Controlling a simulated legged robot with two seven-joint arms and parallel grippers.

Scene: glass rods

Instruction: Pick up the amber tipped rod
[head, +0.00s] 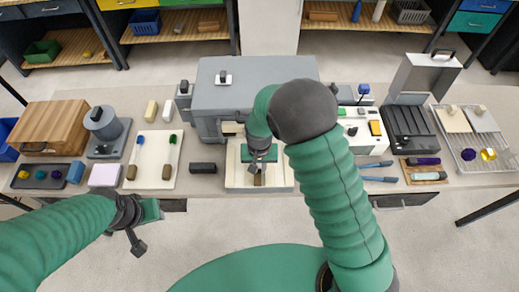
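I cannot single out the amber tipped rod with certainty. A yellow-amber rounded piece (488,154) sits on the wire rack at the far right, beside a dark purple one (468,154); no rod shaft is clear on either. My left gripper (143,229) is open and empty before the table's front edge.
A large grey machine (240,95) stands behind the white tray. The wire rack (458,163), a dark open case (410,135) and blue-handled tongs (380,179) are at right. A wooden box (45,120) and a dark tray (40,184) with coloured pieces are at left.

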